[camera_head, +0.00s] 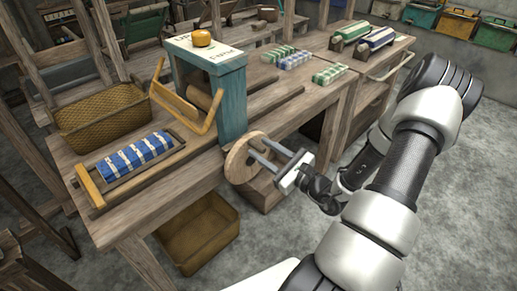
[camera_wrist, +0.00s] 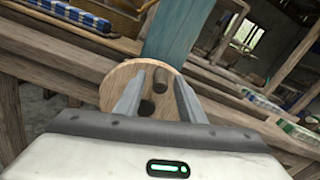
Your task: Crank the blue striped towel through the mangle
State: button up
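A wicker basket (camera_head: 112,122) stands behind the towel. An orange object (camera_head: 202,38) sits on the mangle's top. Small green and blue striped bundles (camera_head: 295,60) and larger rolls (camera_head: 378,38) lie farther back. A wooden crate (camera_head: 205,240) is under the bench. The floor at right is clear.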

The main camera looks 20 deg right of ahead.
jog(key=shift+x, duration=1.1)
grip_shut()
jog(key=shift+d, duration=0.1)
